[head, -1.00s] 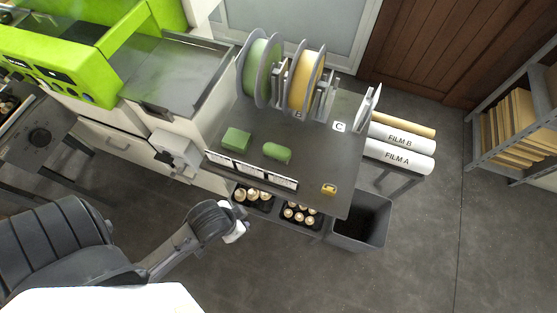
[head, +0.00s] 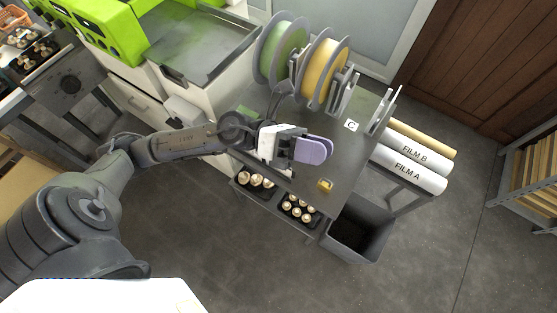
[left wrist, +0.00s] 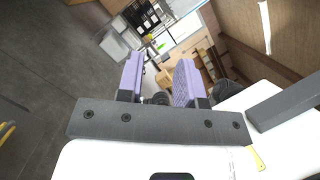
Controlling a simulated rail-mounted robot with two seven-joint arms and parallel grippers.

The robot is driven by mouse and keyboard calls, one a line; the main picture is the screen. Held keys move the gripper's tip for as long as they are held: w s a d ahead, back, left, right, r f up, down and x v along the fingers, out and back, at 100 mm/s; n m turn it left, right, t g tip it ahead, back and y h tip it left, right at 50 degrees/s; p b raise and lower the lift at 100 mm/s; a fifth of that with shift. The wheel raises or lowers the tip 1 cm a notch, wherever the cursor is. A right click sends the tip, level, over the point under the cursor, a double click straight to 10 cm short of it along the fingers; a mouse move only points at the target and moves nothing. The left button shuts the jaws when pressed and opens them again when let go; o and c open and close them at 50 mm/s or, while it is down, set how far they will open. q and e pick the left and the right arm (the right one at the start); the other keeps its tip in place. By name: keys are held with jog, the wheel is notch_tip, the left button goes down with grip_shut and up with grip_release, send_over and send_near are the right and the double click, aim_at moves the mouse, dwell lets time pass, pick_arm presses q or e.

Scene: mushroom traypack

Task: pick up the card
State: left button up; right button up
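My left gripper (head: 313,150) has purple finger pads and hangs over the dark worktable (head: 330,165) in the head view. The left wrist view shows its two pads (left wrist: 159,80) apart, with nothing between them. A small white square marked C (head: 351,125) lies on the table to the right of the gripper; I cannot tell whether it is a loose card or a label. The white cards along the table's front edge are mostly hidden behind my left arm. My right gripper is not in view.
Green (head: 283,50) and yellow (head: 325,70) reels stand at the back. A small yellow item (head: 325,185) sits near the front corner. Trays of mushrooms (head: 299,207) lie below, beside a grey bin (head: 357,232). Film rolls (head: 410,165) are at right.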

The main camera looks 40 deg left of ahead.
pick_arm(q)
jog(key=a+f+m+g+y+b, duration=0.1)
jog(key=a+f+m+g+y, duration=0.2)
jog(key=a+f+m+y, duration=0.3)
jog(key=a+f+m+g+y+b, duration=0.1)
jog(key=a+f+m+g+y, duration=0.35)
jog(key=a+y, duration=0.45)
jog(key=shift+m+t, duration=0.35)
jog(key=shift+t, duration=0.1)
jog(key=b+x, duration=0.1)
jog(key=x, duration=0.5)
jog(key=shift+s+f, duration=0.15)
jog(key=shift+f, duration=0.1)
jog(key=shift+d+f, duration=0.25)
jog(key=shift+f, duration=0.35)
jog(key=b+x, duration=0.1)
jog(key=x, duration=0.3)
jog(key=shift+a, duration=0.1)
jog(key=shift+d+f+b, duration=0.25)
jog(key=shift+f+b, duration=0.1)
jog(key=shift+f, duration=0.2)
jog(key=shift+c, duration=0.5)
grip_shut()
